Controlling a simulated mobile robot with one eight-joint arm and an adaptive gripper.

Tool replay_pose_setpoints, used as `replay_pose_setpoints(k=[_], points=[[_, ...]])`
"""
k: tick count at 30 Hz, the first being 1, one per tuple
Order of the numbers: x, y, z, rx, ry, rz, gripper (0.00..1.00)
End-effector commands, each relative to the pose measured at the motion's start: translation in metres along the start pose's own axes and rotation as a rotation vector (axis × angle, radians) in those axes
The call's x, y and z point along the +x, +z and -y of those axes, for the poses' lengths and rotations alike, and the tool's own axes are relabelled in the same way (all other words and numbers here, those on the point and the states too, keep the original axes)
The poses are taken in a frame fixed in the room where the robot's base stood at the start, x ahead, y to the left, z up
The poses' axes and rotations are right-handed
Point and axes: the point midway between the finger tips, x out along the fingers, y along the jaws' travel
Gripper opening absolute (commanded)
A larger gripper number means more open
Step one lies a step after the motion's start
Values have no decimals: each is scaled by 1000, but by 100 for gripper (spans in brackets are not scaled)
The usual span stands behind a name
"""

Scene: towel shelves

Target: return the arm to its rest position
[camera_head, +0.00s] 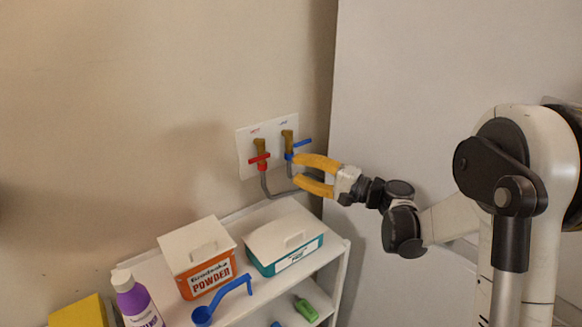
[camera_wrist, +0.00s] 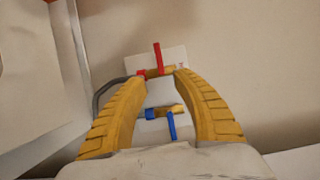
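My gripper (camera_head: 297,172) has yellow fingers and is at the end of my arm, in front of a white wall plate with two taps. In the wrist view my gripper (camera_wrist: 163,75) is open, its two fingers spread apart with nothing clearly held between them. The blue-handled tap (camera_head: 290,146) is close to the fingertips. It also shows between the fingers in the wrist view (camera_wrist: 171,122). The red-handled tap (camera_head: 261,156) is left of it and shows beyond the blue one in the wrist view (camera_wrist: 157,62). I cannot tell whether a finger touches a tap.
Below stands a white shelf (camera_head: 336,262). On it are an orange powder box (camera_head: 207,277), a teal-and-white box (camera_head: 287,250), a blue scoop (camera_head: 222,300) and a purple bottle (camera_head: 136,300). A grey hose (camera_head: 279,194) hangs from the taps. A pale panel (camera_head: 400,90) stands behind my arm.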

Motion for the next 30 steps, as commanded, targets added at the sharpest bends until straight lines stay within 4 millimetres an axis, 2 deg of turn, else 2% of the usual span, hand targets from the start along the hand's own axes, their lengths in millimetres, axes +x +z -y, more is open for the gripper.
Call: replay_pose_setpoints(k=[7,10,14,16,20,23,30], points=[[0,0,0,-2,3,0,34],[-1,8,2,-20,41,-2,34],[-10,33,6,-90,180,-6,34],[-21,53,5,-149,289,-9,34],[-56,90,-2,-274,499,-16,34],[-90,116,-10,-377,656,-21,34],[-191,165,-34,-647,1013,-31,34]])
